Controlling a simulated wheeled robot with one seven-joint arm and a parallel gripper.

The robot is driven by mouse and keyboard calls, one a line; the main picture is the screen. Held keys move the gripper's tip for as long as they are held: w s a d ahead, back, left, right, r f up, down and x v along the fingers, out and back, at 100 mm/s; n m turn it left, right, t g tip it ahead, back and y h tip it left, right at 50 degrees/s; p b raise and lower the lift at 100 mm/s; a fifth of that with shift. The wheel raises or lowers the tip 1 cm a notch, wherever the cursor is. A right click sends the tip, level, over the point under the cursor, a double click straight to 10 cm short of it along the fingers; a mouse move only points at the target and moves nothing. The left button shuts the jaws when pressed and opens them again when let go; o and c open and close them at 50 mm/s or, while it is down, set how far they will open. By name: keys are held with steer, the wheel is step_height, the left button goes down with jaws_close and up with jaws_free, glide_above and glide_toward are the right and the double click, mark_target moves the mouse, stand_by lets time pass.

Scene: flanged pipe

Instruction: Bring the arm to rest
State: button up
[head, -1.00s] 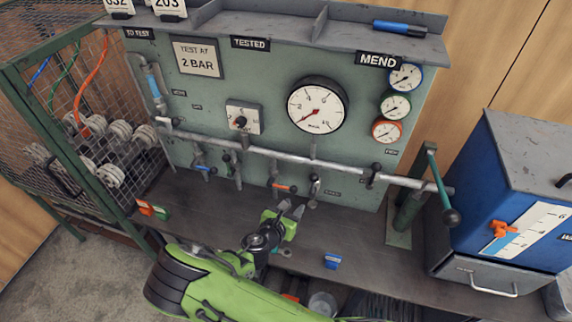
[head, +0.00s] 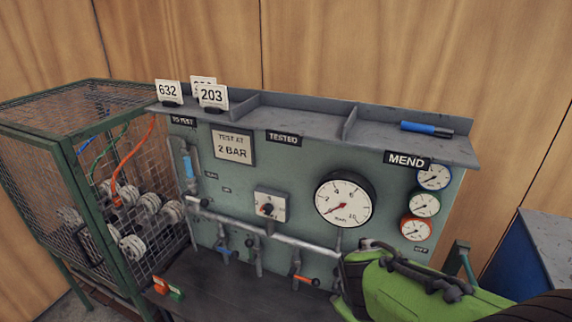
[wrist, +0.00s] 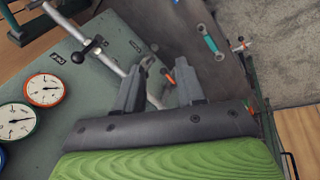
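My green arm (head: 415,290) is raised across the lower right of the head view, in front of the test panel (head: 230,185). Its gripper end cannot be made out there. In the wrist view my gripper (wrist: 160,88) has its two grey fingers spread apart with nothing held between them. The panel and the grey pipe (wrist: 108,52) show beyond the fingertips. The fingers look clear of the panel, though the exact gap cannot be told.
A shelf (head: 300,118) tops the panel, with number cards (head: 212,97) and a blue marker (head: 427,129). A large gauge (head: 343,199) is on the panel. A mesh cage (head: 60,135) stands left; a blue box (head: 515,262) is partly hidden at right.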

steer(key=s+r+m+t+y, duration=0.2)
steer(key=s+r+m, duration=0.5)
steer(key=s+r, duration=0.3)
steer(key=s, duration=0.4)
steer(key=shift+s+d, duration=0.2)
steer(key=shift+s, duration=0.15)
